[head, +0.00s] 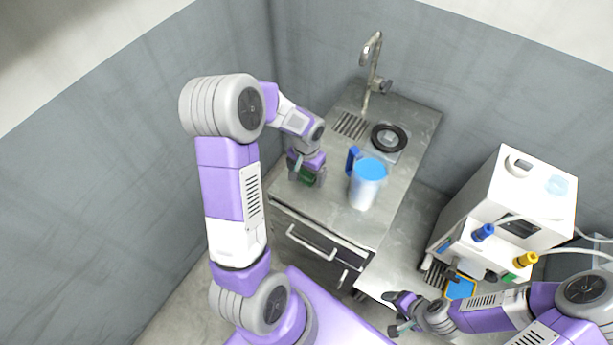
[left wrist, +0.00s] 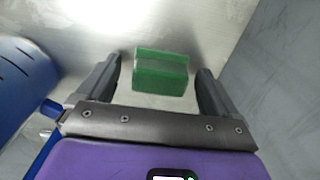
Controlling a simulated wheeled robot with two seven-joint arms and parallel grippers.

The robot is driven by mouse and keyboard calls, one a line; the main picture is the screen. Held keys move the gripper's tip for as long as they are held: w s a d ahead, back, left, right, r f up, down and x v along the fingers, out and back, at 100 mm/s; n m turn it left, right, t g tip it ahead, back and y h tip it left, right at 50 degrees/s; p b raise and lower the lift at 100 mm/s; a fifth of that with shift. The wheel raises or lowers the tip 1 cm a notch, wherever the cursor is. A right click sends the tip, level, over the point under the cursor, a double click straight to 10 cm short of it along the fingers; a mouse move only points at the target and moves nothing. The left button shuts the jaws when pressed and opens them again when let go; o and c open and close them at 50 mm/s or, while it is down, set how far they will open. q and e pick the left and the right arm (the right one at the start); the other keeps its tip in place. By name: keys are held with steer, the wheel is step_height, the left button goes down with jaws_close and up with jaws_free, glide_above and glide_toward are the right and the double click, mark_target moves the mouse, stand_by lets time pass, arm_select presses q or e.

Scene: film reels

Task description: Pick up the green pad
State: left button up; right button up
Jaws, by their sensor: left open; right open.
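The green pad (left wrist: 161,72) is a small green block on the metal counter. In the left wrist view it lies between the two open fingers of my left gripper (left wrist: 158,88), with a gap on each side. In the head view the green pad (head: 306,177) shows partly behind my left gripper (head: 307,180), which points down at the counter's left side. My right gripper (head: 395,313) is open and empty at the lower right, away from the pad.
A clear jug with blue lid and handle (head: 366,184) stands just right of the left gripper. A black ring (head: 389,138) and a tap (head: 372,65) are further back on the counter (head: 330,203). A white machine (head: 510,205) stands at the right.

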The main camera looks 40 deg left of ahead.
arm_select(q)
steer(key=shift+c, duration=0.4)
steer(key=c, duration=1)
steer(key=shift+c, duration=0.2)
step_height(320, 180, up, 10)
steer(key=p, duration=0.2)
steer(key=shift+p, duration=0.35)
